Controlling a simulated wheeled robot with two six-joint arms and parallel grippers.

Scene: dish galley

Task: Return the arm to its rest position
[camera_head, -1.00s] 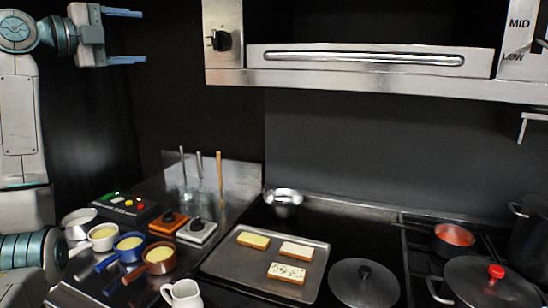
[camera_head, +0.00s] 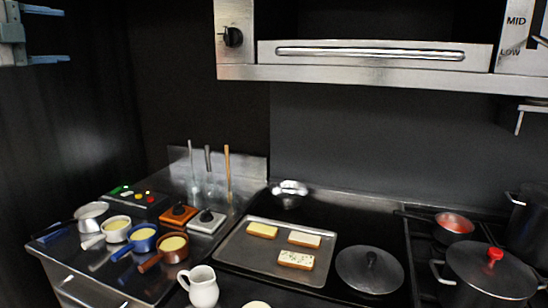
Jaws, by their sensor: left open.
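My left gripper (camera_head: 48,35) is at the top left edge of the head view. Its two blue fingers point right and stand well apart, with nothing between them. It is high above the counter, clear of the pots and the tray. Most of the left arm is outside the picture. My right gripper is not in view.
A metal tray (camera_head: 232,252) with three bread slices lies on the dark cooktop. Small pots, including a blue one (camera_head: 142,238), and a white jug (camera_head: 202,287) stand at left. A salamander grill (camera_head: 370,53) overhangs the back. A red-knobbed lid (camera_head: 490,275) is at right.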

